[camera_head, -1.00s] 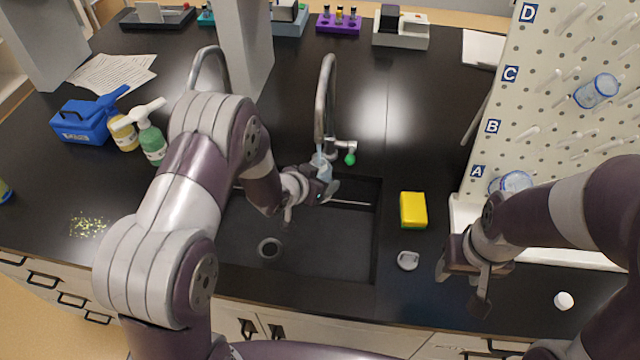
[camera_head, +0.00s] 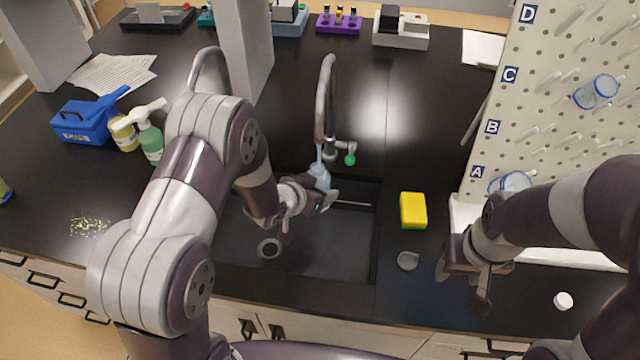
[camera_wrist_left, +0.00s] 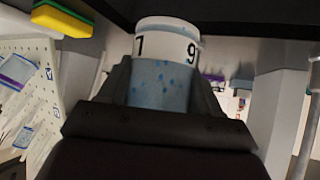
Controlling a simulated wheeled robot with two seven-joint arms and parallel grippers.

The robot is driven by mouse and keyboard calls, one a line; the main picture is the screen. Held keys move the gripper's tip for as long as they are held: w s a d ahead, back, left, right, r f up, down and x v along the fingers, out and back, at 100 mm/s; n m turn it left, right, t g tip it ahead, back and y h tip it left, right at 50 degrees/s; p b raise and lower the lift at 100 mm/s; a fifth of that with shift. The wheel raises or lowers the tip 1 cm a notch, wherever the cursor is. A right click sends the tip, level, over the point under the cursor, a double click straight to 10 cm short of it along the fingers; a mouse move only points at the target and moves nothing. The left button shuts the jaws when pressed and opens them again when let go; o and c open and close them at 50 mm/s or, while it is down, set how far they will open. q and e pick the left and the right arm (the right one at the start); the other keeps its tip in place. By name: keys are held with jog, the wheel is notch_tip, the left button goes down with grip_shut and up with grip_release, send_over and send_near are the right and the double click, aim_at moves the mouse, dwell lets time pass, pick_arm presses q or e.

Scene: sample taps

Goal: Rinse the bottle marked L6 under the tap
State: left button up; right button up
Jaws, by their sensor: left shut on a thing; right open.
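My left gripper (camera_head: 322,201) is shut on a pale blue bottle (camera_head: 320,177) over the sink (camera_head: 330,255). The bottle is below the spout of the right-hand tap (camera_head: 326,100), and a thin bluish stream runs from the spout onto it. In the left wrist view the bottle (camera_wrist_left: 160,82) sits between the fingers, its white band (camera_wrist_left: 165,40) showing marks like a 1 and a 9. I cannot read L6 there. The view is tilted, so I cannot tell the bottle's exact lean. My right gripper (camera_head: 470,285) is open and empty over the counter at right.
A yellow sponge (camera_head: 413,210) and a grey cap-like piece (camera_head: 408,261) lie right of the sink. A small white cap (camera_head: 563,301) is at the front right. The pegboard (camera_head: 550,110) holds blue-rimmed glassware. The tap's green-tipped handle (camera_head: 350,159) is close to the bottle.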

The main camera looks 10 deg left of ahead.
pick_arm(q)
jog(key=s, duration=0.2)
jog(key=shift+s, duration=0.4)
jog(key=s+r+p, duration=0.3)
jog(key=s, duration=0.4)
